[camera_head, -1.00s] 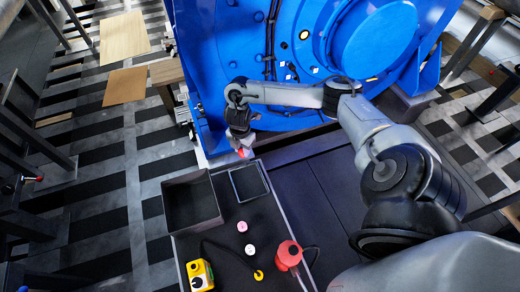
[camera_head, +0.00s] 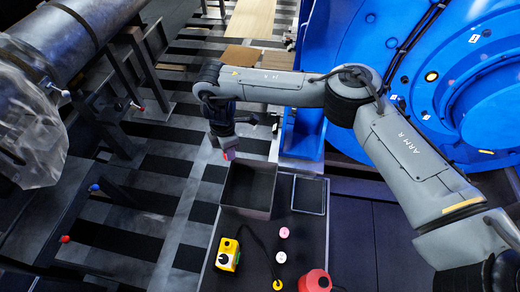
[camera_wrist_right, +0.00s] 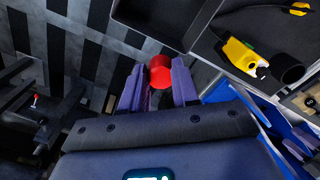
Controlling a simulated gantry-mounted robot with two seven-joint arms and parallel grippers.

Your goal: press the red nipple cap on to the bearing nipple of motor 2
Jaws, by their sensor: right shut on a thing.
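My right gripper (camera_head: 228,154) hangs down past the far left edge of the dark open bin. It is shut on a small red cap; in the right wrist view the red cap (camera_wrist_right: 160,72) sits between the tips of the two purple fingers (camera_wrist_right: 157,90). A big blue motor housing (camera_head: 455,60) stands at the right of the head view. I cannot tell whether it is motor 2, and I cannot make out the bearing nipple. My left gripper is not in view.
The dark bin (camera_head: 223,190) and a shallow tray (camera_head: 322,196) sit on a dark bench top. A yellow control box (camera_head: 227,255), pink and white caps (camera_head: 283,232) and a red object (camera_head: 314,281) lie nearer. A grey cylinder (camera_head: 75,40) on dark stands fills the left.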

